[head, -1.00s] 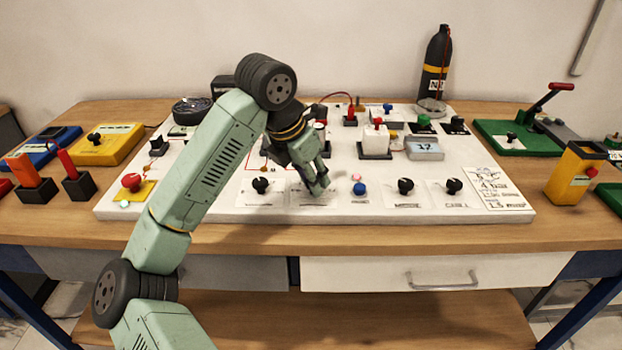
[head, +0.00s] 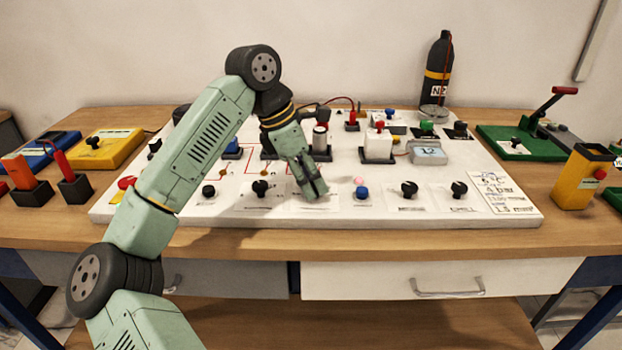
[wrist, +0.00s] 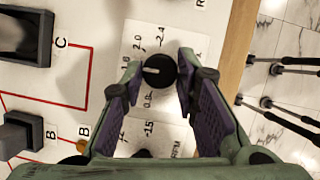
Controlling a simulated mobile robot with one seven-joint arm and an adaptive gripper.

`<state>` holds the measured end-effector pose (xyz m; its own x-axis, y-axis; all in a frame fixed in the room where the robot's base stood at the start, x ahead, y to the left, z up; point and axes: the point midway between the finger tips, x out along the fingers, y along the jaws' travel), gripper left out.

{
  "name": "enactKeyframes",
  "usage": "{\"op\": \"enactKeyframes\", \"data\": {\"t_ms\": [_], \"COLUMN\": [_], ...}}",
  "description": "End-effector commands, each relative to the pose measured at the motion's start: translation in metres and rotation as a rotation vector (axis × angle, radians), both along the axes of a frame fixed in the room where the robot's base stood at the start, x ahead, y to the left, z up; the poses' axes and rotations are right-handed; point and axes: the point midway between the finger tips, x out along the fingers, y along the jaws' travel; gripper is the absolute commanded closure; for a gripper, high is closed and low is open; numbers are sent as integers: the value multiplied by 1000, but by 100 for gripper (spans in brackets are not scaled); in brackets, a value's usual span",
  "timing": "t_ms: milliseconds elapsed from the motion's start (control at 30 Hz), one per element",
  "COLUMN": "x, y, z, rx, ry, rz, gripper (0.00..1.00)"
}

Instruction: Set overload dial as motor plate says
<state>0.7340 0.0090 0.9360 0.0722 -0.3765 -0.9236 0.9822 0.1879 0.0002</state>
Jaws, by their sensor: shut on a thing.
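My gripper (head: 316,193) reaches down to the front of the white board (head: 240,217). In the wrist view its two purple-padded fingers (wrist: 158,72) stand either side of a black round dial (wrist: 159,70), and it is shut on it. The dial has a white pointer line and sits on a white card with a printed scale; 2.0, 2.4 and 0.8 are legible. In the head view the dial is hidden by the gripper. A white plate with handwritten-looking figures (head: 502,192) lies at the board's right end; a "4 bar" line and "1.5" seem readable, the rest is unclear.
Black knobs stand left (head: 260,188) and right (head: 409,188) of my gripper, with a blue button (head: 362,192) close on its right. A white block with a red top (head: 378,145) and a display box (head: 428,153) stand behind. Another dark knob (wrist: 143,154) shows in the wrist view.

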Motion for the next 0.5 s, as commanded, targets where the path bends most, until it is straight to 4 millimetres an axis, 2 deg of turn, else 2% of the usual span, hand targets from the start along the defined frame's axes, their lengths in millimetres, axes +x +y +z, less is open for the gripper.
{"op": "enactKeyframes", "data": {"t_ms": [467,500], "x": [0,0], "y": [0,0], "z": [0,0], "rx": [1,1], "ry": [0,0], "rz": [-15,-15], "gripper": [100,70]}}
